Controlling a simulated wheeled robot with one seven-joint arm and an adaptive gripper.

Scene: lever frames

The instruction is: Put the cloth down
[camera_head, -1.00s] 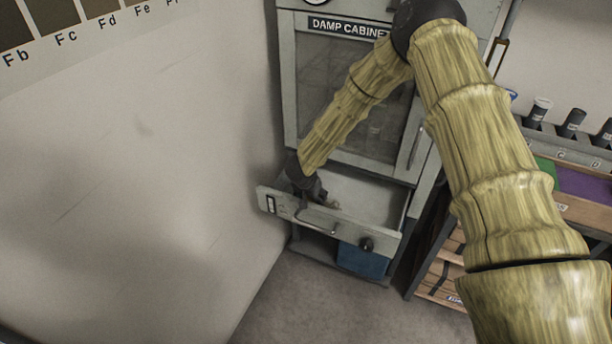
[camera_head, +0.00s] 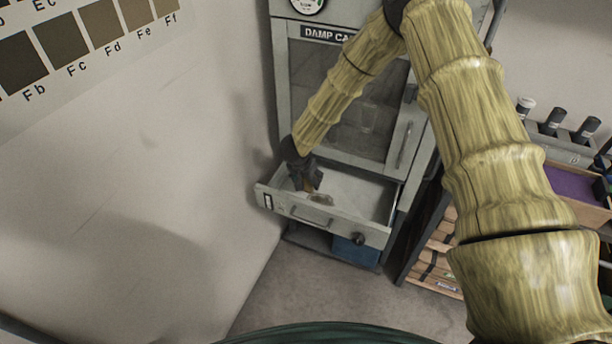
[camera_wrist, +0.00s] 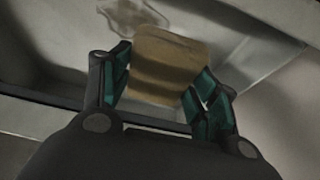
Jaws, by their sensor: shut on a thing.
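My gripper (camera_head: 307,186) reaches down over the open drawer (camera_head: 330,222) of the damp cabinet. In the wrist view, its teal-padded fingers (camera_wrist: 163,88) are shut on a flat tan piece with rounded corners, which looks like the folded cloth (camera_wrist: 170,62). The cloth is over the drawer; whether it touches the drawer floor I cannot tell. In the head view the cloth is mostly hidden by my gripper. A thin greyish patch (camera_wrist: 132,14) lies on the drawer floor beyond the cloth; it also shows in the head view (camera_head: 321,199).
The damp cabinet (camera_head: 345,105) with its closed glass door stands above the drawer. A blue bin (camera_head: 354,252) sits beneath the drawer. A shelf rack with a purple tray (camera_head: 572,185) stands at the right.

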